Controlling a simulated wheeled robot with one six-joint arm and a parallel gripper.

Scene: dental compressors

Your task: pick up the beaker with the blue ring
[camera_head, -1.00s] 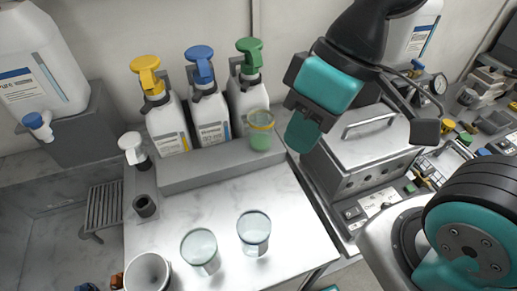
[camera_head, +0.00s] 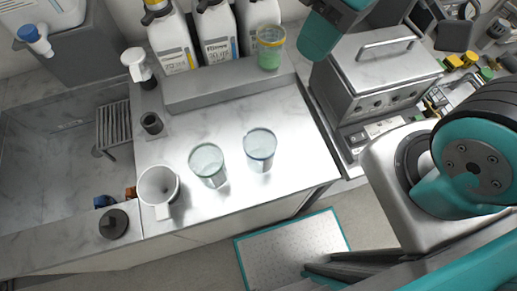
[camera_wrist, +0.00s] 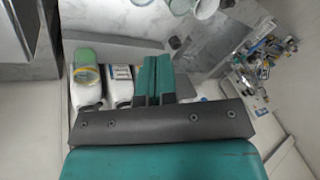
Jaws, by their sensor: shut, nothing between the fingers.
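In the head view, a clear beaker with a dark blue ring at its rim (camera_head: 260,147) stands upright on the steel counter. A similar clear beaker with a paler greenish rim (camera_head: 208,165) stands just left of it. A beaker with a yellow ring and green contents (camera_head: 270,48) stands on the raised ledge; it also shows in the wrist view (camera_wrist: 86,72). My gripper (camera_head: 312,52) is above and to the right of the ledge, away from the blue-ringed beaker. In the wrist view its teal fingers (camera_wrist: 154,78) are together and empty.
A white mug (camera_head: 158,188) stands at the counter's front left. A metal box with a handle (camera_head: 380,75) stands right of the counter, and a sink (camera_head: 55,150) lies left. The counter's front right is clear.

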